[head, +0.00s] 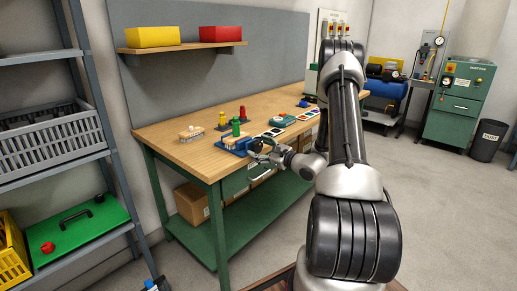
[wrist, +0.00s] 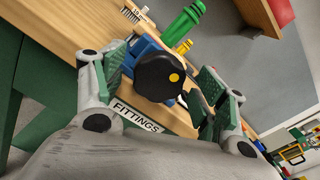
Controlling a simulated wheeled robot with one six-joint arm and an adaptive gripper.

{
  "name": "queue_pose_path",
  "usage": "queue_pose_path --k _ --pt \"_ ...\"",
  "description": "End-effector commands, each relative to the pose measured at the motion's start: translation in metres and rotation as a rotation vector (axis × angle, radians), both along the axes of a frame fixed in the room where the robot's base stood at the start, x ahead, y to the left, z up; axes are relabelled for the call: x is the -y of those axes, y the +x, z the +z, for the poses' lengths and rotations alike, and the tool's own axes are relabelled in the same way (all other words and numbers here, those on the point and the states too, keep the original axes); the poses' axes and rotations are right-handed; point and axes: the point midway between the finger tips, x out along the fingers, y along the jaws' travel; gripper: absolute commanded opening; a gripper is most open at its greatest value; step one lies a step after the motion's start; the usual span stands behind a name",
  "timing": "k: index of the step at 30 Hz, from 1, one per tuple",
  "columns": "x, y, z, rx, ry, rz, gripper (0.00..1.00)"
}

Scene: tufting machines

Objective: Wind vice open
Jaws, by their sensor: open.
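The blue vice (head: 231,147) sits on the front edge of the wooden bench. In the wrist view its blue body (wrist: 141,48) shows partly, behind a round black knob (wrist: 156,78) with a yellow dot that faces the camera. My gripper (head: 257,149) is at the bench edge, in front of the vice. In the wrist view my gripper (wrist: 162,76) is open, with one finger on each side of the knob. Gaps appear on both sides; whether either pad touches it I cannot tell. The vice jaws are mostly hidden behind the knob.
A green cylinder (head: 236,127) stands close behind the vice, with red (head: 242,113) and yellow (head: 222,119) ones beyond. A brush (head: 190,133) lies left on the bench (head: 168,140). A "FITTINGS" label (wrist: 136,116) is just below the knob.

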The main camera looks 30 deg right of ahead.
Motion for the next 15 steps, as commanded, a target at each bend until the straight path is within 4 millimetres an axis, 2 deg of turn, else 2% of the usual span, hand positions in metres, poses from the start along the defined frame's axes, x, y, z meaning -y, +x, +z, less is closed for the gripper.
queue_pose_path --k 9,15 --pt "0.025 -0.065 0.0 0.0 0.002 -0.005 0.72" --pt "0.035 -0.094 0.0 0.0 0.002 -0.003 0.72"
